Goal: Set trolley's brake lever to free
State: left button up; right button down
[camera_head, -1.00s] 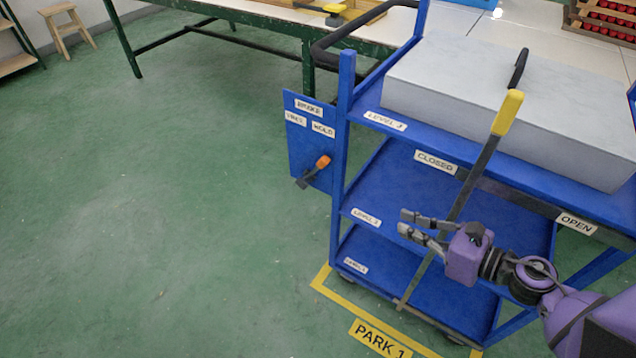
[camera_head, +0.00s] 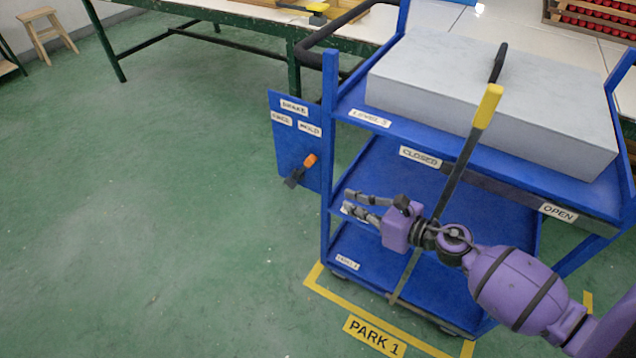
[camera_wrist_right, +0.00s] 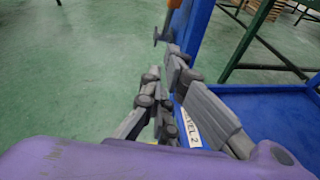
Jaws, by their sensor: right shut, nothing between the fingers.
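The brake panel (camera_head: 283,150) is a blue plate on the left side of the blue trolley (camera_head: 328,130). It carries a BRAKE label above two smaller labels, FREE at left and HOLD at right. The brake lever (camera_head: 310,160) has an orange end pointing up and right, toward the HOLD side, with a dark part below left. My right gripper (camera_head: 345,200) is shut and empty, in front of the trolley's shelves, right of and below the lever, apart from it. In the right wrist view the lever (camera_wrist_right: 173,5) shows partly at the top edge, beyond the fingers (camera_wrist_right: 160,75). My left gripper is out of view.
A long bar with a yellow grip (camera_head: 487,107) slants across the trolley front, close to my right arm. A grey block (camera_head: 490,85) lies on the top shelf. A green-legged table (camera_head: 200,25) stands behind. The floor left of the panel is clear.

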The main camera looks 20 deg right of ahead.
aim_at(304, 169)
pick_arm(q)
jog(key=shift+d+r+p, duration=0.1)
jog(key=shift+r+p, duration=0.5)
jog(key=shift+p, duration=0.1)
pick_arm(e)
jog(key=w+a, duration=0.1)
jog(key=w, duration=0.2)
jog(key=w+a, duration=0.2)
jog(key=w, duration=0.1)
jog(key=w+a, duration=0.2)
jog(key=w, duration=0.2)
jog(key=shift+a+f, duration=0.1)
jog(key=shift+a, duration=0.1)
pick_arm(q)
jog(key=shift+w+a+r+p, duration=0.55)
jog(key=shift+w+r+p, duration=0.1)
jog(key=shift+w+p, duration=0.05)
pick_arm(e)
jog(key=shift+w+r+g, duration=0.1)
jog(key=shift+r+g, duration=0.2)
jog(key=shift+g, duration=0.1)
